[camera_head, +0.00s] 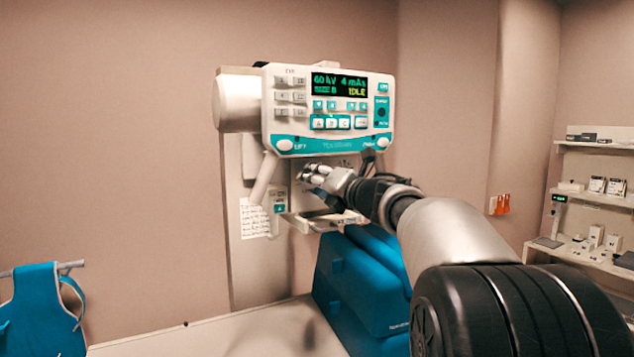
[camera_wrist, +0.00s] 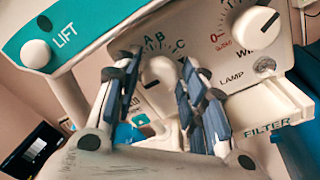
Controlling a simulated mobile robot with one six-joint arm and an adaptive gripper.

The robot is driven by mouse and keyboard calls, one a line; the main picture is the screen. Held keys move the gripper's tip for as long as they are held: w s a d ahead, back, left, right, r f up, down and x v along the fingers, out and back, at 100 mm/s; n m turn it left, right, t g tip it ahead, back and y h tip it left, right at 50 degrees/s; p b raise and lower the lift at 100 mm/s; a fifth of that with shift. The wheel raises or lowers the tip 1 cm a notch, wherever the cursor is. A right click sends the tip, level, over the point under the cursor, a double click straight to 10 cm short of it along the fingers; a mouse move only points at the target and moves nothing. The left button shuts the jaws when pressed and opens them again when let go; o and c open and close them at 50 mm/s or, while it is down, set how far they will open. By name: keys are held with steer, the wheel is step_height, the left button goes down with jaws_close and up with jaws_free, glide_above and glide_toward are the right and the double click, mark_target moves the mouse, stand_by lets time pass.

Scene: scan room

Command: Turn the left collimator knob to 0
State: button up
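The left collimator knob (camera_wrist: 160,92) is a white dial partly hidden between my fingers in the wrist view. The letters A, B and C are printed around it; its pointer is not clear. My gripper (camera_wrist: 157,82) is open, with its dark-padded fingers on either side of this knob; I cannot tell whether they touch it. In the head view my gripper (camera_head: 312,174) is at the collimator face below the control panel, and hides the knobs there. A right knob (camera_wrist: 253,27) with a dark pointer line and a red 0 on its scale is to the right.
The control panel (camera_head: 327,111) reads IDLE. The LIFT knob (camera_wrist: 37,54) and a handle (camera_head: 263,178) are left of my gripper. The FILTER ledge (camera_wrist: 262,108) juts out below the right knob. A blue padded block (camera_head: 362,280) stands below the arm.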

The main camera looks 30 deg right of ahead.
steer(key=shift+o, duration=1)
steer(key=s+d, duration=0.1)
steer(key=s, duration=1.1)
